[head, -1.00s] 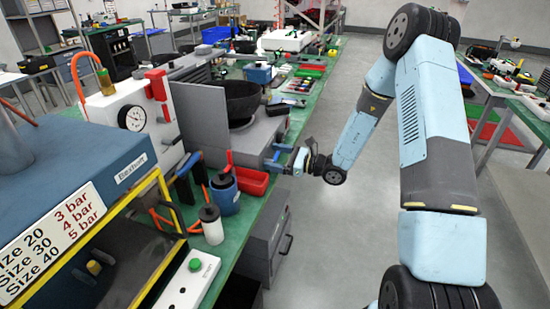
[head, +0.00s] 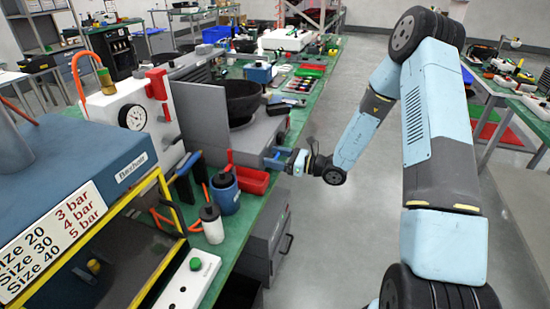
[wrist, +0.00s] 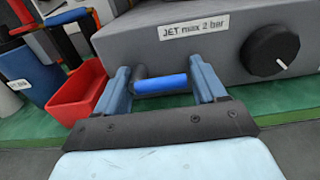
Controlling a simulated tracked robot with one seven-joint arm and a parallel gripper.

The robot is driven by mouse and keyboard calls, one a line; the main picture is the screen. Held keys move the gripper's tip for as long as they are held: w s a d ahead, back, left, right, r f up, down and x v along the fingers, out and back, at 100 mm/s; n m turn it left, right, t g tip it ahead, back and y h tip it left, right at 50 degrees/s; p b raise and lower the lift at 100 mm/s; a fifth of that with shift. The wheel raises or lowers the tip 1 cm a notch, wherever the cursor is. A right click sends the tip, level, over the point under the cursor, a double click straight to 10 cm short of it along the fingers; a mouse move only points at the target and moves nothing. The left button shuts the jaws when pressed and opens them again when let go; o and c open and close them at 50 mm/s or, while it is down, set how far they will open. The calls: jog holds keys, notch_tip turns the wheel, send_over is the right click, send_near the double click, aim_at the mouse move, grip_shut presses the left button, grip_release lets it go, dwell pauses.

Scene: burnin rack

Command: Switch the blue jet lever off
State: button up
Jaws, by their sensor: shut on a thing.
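The blue jet lever (wrist: 160,85) shows in the wrist view as a blue grip on a dark bent arm, in front of a grey housing (wrist: 185,50) labelled "JET max 2 bar". My gripper (wrist: 163,82) has one finger on each side of the lever and is shut on it. In the head view my gripper (head: 287,158) is at the front of the grey housing (head: 255,135), at the bench edge. The lever is too small there to make out clearly.
A black knob (wrist: 272,50) is on the housing to the right. A red bin (wrist: 78,92) stands close on the left, also in the head view (head: 253,180). A blue container (head: 224,193) and white bottle (head: 211,224) stand nearer. The floor (head: 325,240) in front is clear.

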jog(key=shift+w+d+r, duration=0.1)
jog(key=shift+w+d, duration=0.05)
jog(key=shift+w, duration=0.05)
jog(key=o, duration=0.7)
jog(key=shift+o, duration=1.1)
jog(key=shift+s, duration=0.1)
jog(key=v, duration=1.3)
jog(key=shift+d, duration=0.35)
jog(key=shift+s, duration=0.1)
